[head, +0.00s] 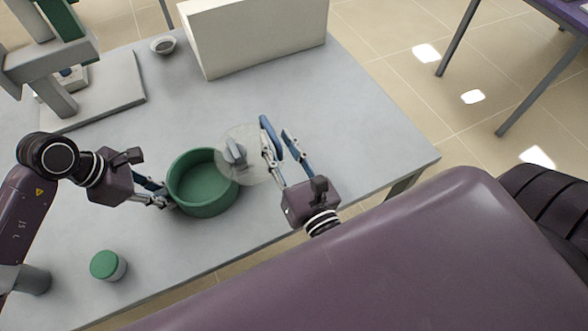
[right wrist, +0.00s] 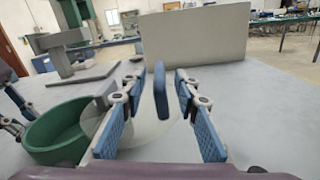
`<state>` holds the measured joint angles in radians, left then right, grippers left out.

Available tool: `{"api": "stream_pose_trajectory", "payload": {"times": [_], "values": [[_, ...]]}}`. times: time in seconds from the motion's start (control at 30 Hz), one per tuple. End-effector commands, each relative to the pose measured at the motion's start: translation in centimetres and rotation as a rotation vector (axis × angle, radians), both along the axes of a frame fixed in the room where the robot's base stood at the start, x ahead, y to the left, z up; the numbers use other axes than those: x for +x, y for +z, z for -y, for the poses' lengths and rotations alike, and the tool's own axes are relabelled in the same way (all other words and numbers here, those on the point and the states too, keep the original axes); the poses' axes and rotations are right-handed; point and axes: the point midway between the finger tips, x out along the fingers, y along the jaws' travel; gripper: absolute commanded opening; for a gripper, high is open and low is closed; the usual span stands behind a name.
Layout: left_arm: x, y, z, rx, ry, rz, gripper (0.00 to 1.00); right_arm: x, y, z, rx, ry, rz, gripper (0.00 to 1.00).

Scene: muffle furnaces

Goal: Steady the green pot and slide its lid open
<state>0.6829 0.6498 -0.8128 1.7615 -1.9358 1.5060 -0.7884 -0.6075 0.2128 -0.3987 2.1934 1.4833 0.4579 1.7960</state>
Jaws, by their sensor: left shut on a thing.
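The green pot (head: 188,207) stands open on the grey table; its inside shows in the head view. It also shows at the left of the right wrist view (right wrist: 50,140). My left gripper (head: 163,194) is shut on the pot's left wall. The clear round lid (head: 252,174) lies off to the pot's right, its left edge at or over the pot's right rim; I cannot tell if they touch. Its grey handle (head: 234,152) is upright. My right gripper (head: 283,140) is open, with the handle just left of its fingers, outside them. The lid shows below the fingers (right wrist: 146,138).
A small jar with a green lid (head: 107,265) stands at the front left. A cream block (head: 255,40), a small bowl (head: 163,45) and a grey stand base (head: 115,85) are behind. The table's right part is clear up to its edge.

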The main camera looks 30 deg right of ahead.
Motion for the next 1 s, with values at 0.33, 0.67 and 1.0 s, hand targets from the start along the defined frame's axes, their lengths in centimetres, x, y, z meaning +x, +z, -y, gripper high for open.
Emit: {"api": "stream_pose_trajectory", "payload": {"times": [0.33,0.67,1.0], "values": [[0.0,-0.1,-0.2,0.006,0.002,-0.001,0.00,-2.9,0.0,-0.1,-0.001,0.001,-0.002,0.29],[0.0,-0.1,-0.2,0.005,0.002,0.000,0.00,-5.5,0.0,-0.1,-0.002,0.002,-0.002,0.29],[0.1,0.0,-0.2,0.004,0.002,0.000,0.00,-7.8,0.0,-0.1,-0.001,0.001,-0.001,0.29]]}}
